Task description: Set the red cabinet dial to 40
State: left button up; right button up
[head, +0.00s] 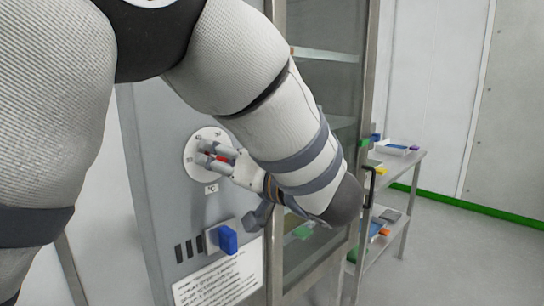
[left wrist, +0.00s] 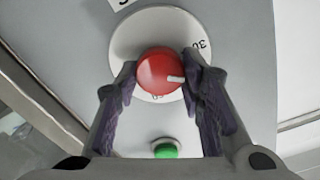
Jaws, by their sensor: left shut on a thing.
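The red dial (left wrist: 162,72) sits on a round pale scale plate (left wrist: 142,38) on the grey cabinet front. My left gripper (left wrist: 160,66) has a finger on either side of the dial and is shut on it. In the left wrist view the dial's white mark points right and slightly down, towards the right finger. A "30" shows at upper right of the scale; other figures below are partly hidden and unreadable. In the head view my left gripper (head: 215,157) reaches the plate (head: 190,155) from the right, with a bit of red between its fingers. My right gripper is not in view.
Below the dial are a blue switch (head: 228,240) and a text card (head: 220,282). A green button (left wrist: 165,151) shows in the left wrist view. A glass cabinet door (head: 345,90) is at right, with a steel trolley (head: 405,165) beyond it. Open floor lies further right.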

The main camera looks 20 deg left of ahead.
pick_arm(q)
jog(key=m, duration=0.4)
jog(key=shift+m, duration=0.3)
dwell(0.4)
jog(key=o, duration=1.1)
jog(key=shift+o, duration=0.2)
jog(key=v, duration=1.2)
jog(key=shift+f, duration=0.1)
